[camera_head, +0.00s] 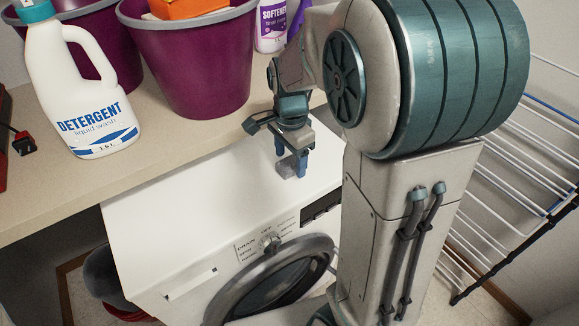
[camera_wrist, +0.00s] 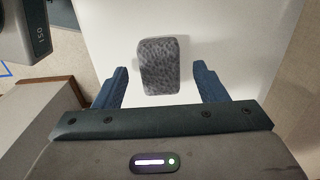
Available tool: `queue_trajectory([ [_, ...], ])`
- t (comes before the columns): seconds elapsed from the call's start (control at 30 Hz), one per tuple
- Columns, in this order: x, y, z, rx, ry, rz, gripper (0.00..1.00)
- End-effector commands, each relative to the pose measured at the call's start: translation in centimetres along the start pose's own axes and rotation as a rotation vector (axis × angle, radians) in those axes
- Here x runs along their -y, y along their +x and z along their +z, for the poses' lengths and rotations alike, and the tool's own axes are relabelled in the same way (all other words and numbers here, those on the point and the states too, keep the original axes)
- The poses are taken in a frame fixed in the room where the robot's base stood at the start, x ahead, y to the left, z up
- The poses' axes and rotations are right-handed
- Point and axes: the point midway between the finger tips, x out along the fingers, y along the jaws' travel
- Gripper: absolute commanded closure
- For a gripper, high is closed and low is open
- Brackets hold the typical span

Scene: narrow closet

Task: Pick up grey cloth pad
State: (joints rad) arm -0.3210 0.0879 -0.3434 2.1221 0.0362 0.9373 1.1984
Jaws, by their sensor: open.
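The grey cloth pad (camera_wrist: 160,64) is a dark grey, textured, rounded rectangle on a white surface in the wrist view. In the head view a small grey patch (camera_head: 287,169) shows at my fingertips, above the top of the white washing machine (camera_head: 165,215); it looks like the pad, partly hidden by the fingers. My gripper (camera_wrist: 159,72) is open, with one blue finger on each side of the pad and a visible gap on both sides. The fingers do not appear to touch it. My gripper also shows in the head view (camera_head: 292,158), pointing down.
A beige counter (camera_head: 205,150) behind the washer holds a detergent bottle (camera_head: 85,95), purple buckets (camera_head: 195,65) and a softener bottle (camera_head: 271,25). A drying rack (camera_head: 525,170) stands at the right. The washer top left of my gripper is clear.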

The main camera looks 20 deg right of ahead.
Motion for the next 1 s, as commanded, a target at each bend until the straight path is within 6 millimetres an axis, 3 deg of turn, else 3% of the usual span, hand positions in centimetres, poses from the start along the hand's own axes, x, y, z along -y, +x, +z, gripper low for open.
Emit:
queue_trajectory([
  [0.1,0.0,1.2,0.0,0.001,0.0,0.001,0.35],
  [0.37,0.0,1.4,0.0,0.0,0.0,-0.001,0.35],
  [0.53,0.0,1.4,0.0,0.0,0.0,-0.001,0.82],
  [1.0,0.0,0.5,0.0,0.0,0.0,-0.001,0.82],
])
